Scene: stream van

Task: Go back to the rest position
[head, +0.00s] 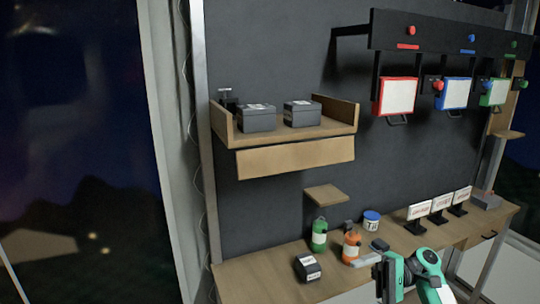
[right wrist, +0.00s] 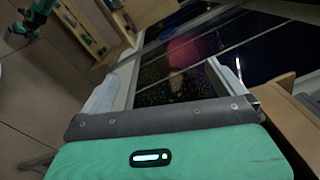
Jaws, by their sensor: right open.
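My right gripper (head: 364,277) is at the bottom of the head view, over the front of the wooden desk (head: 250,285). Its pale fingers are spread apart and nothing shows between them. In the right wrist view the open jaws (right wrist: 165,82) also look empty, with dark glossy panels behind them. A green and black arm part, which looks like my left arm (right wrist: 30,22), shows small at the upper left of the wrist view. Its jaws cannot be made out. No left gripper shows in the head view.
On the desk stand a green bottle (head: 319,236), an orange bottle (head: 351,247), a black box (head: 307,268), a blue-labelled tub (head: 371,221) and small signs (head: 418,213). Above is a shelf (head: 295,158) with two dark boxes (head: 257,118). Coloured panels (head: 397,97) hang at right.

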